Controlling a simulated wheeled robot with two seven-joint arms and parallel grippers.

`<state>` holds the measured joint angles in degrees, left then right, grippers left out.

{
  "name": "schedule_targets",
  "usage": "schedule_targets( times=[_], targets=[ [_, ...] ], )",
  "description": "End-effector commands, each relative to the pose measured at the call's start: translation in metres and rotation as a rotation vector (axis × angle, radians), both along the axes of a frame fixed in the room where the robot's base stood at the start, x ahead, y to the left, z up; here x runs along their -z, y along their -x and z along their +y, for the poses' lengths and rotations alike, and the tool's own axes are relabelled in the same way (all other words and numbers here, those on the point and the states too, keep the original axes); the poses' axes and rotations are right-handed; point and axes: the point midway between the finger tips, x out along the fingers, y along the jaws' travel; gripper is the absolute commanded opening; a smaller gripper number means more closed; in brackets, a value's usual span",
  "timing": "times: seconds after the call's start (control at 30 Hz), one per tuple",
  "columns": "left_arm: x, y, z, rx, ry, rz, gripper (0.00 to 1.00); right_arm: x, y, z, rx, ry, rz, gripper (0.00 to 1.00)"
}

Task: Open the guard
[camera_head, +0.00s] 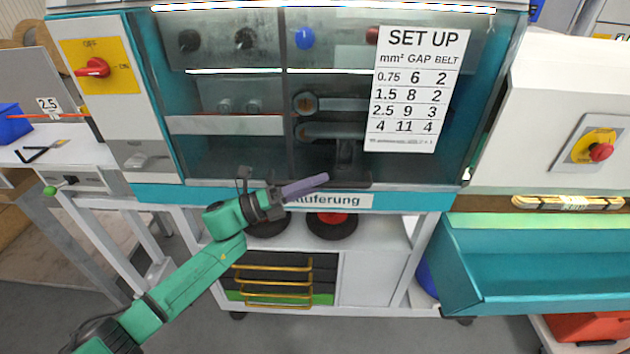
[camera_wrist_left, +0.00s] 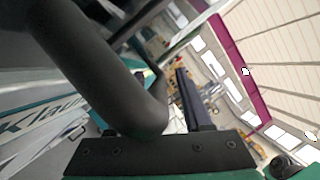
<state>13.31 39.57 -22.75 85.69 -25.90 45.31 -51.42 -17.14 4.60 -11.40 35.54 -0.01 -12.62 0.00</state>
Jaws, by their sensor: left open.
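The guard (camera_head: 235,150) is a clear pane on the front of the teal and white machine, and it looks shut. A dark handle (camera_head: 347,178) shows at its lower edge, partly hidden by my gripper. My left gripper (camera_head: 305,187) is in front of this lower edge, pointing right across the handle area. In the left wrist view a thick black curved bar (camera_wrist_left: 110,75), seemingly the handle, lies close in front of the open gripper. One finger (camera_wrist_left: 188,100) shows right of the bar; the other is hidden. I cannot tell whether they touch. My right gripper is not in view.
A set-up sheet (camera_head: 417,90) is fixed on the machine front at the right. A red rotary switch (camera_head: 93,68) is at the upper left. A teal tray (camera_head: 540,265) juts out at the right. Dark reels (camera_head: 332,228) sit on the shelf below the machine.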

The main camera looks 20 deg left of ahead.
Motion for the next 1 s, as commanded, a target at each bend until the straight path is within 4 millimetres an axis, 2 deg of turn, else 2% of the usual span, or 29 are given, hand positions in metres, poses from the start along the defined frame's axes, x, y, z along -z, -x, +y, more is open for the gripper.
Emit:
schedule_targets(
  times=[0.17,0.2,0.27,0.3,0.33,1.0],
  targets=[
    [0.0008,-0.0003,-0.0003,0.0,0.0,0.001,0.5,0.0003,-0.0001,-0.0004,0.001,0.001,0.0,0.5],
    [0.0008,-0.0003,-0.0001,0.0,0.0,0.001,0.46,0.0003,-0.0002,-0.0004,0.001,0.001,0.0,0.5],
    [0.0008,-0.0002,-0.0001,0.0,0.0,0.001,0.23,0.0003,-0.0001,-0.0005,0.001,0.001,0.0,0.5],
    [0.0008,-0.0002,0.0,0.0,0.0,0.001,0.08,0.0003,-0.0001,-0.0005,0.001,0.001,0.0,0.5],
    [0.0008,-0.0002,0.0,0.0,0.0,0.001,0.0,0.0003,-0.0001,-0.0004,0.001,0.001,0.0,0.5],
    [0.0009,0.0,0.0004,0.0,0.0,0.001,0.0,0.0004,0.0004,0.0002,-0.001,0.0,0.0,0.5]
  ],
)
